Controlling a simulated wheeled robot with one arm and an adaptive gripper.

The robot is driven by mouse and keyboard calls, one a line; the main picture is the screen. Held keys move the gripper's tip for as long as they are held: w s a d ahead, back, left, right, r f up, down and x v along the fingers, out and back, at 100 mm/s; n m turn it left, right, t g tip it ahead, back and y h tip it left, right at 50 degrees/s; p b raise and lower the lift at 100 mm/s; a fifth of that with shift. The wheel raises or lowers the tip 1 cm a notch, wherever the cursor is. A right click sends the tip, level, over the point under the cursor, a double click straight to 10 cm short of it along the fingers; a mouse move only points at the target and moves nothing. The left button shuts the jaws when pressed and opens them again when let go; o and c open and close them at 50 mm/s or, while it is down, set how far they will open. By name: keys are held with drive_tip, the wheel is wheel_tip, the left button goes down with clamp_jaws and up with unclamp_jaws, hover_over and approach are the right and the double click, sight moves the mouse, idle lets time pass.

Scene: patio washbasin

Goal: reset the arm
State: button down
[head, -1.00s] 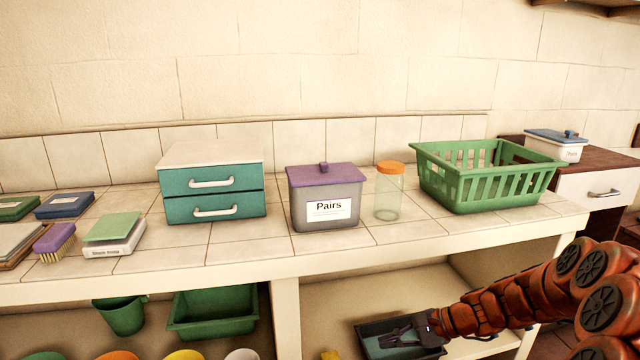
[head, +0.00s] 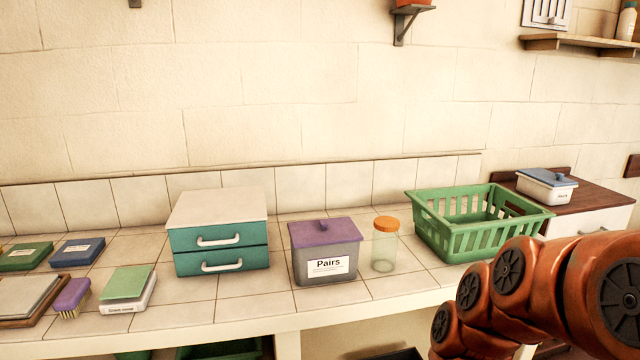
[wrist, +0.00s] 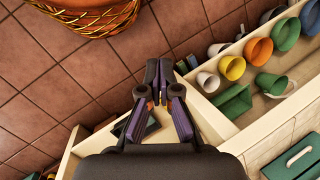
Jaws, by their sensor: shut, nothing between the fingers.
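My gripper (wrist: 159,72) shows in the wrist view with its two dark fingers, purple on the inner links, together and empty. It points over the tiled floor beside the lower shelf, and part of a dark tray (wrist: 151,127) shows behind its left finger. In the head view only my orange arm links show at the lower right; the gripper itself is out of that picture.
On the counter stand a teal drawer unit (head: 218,262), the "Pairs" box (head: 325,269), an orange-lidded jar (head: 384,250) and a green basket (head: 455,240). Several pots and cups (wrist: 232,68) fill the lower shelf. A wicker basket (wrist: 90,20) stands on the floor.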

drive_tip(key=s+d+r+n+h+p, duration=0.2)
drive_tip(key=s+d+r+p, duration=0.3)
drive_tip(key=s, duration=0.4)
wheel_tip(320, 180, up, 2)
drive_tip(key=shift+s+d+r+h, duration=0.25)
drive_tip(key=shift+d+h, duration=0.4)
drive_tip(key=shift+h, duration=0.25)
